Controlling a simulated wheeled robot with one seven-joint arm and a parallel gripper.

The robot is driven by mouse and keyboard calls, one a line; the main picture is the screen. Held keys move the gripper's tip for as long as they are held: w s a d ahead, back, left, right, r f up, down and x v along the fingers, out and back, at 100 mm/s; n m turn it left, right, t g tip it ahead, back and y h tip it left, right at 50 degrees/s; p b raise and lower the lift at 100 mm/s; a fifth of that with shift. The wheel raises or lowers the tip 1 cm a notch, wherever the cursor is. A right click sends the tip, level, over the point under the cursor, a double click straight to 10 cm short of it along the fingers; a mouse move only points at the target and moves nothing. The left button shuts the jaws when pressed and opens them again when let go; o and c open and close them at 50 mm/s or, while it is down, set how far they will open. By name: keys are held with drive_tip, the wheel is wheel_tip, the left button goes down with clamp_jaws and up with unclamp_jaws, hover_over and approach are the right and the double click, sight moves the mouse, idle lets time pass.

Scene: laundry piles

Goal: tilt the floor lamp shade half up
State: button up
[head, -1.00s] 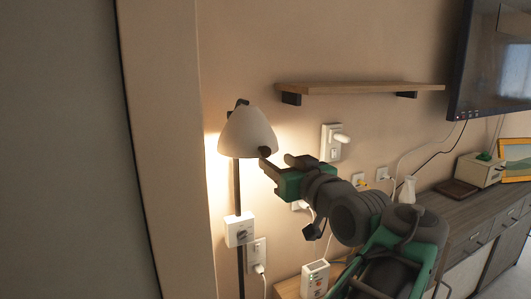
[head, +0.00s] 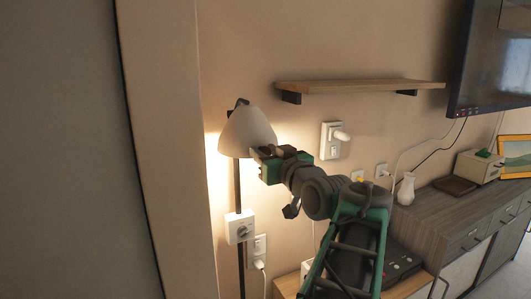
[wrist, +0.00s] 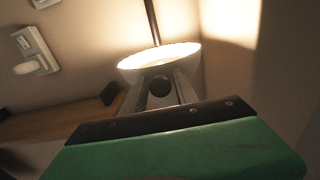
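The floor lamp's pale cone shade (head: 247,132) hangs with its lit opening facing down, on a thin dark pole (head: 240,265) by the wall. In the wrist view the shade (wrist: 135,63) appears upside down, its bright opening facing the top of the picture. A dark round knob (wrist: 160,86) sticks out from the shade. My gripper (head: 259,162) is at the shade's lower right edge and hides the knob in the head view. In the wrist view my gripper (wrist: 160,78) is open, one finger on each side of the knob, with gaps visible.
A wooden wall shelf (head: 355,87) is above and right of my gripper. A white control box (head: 240,228) sits on the pole.

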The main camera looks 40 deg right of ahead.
clamp_jaws()
idle(1.1)
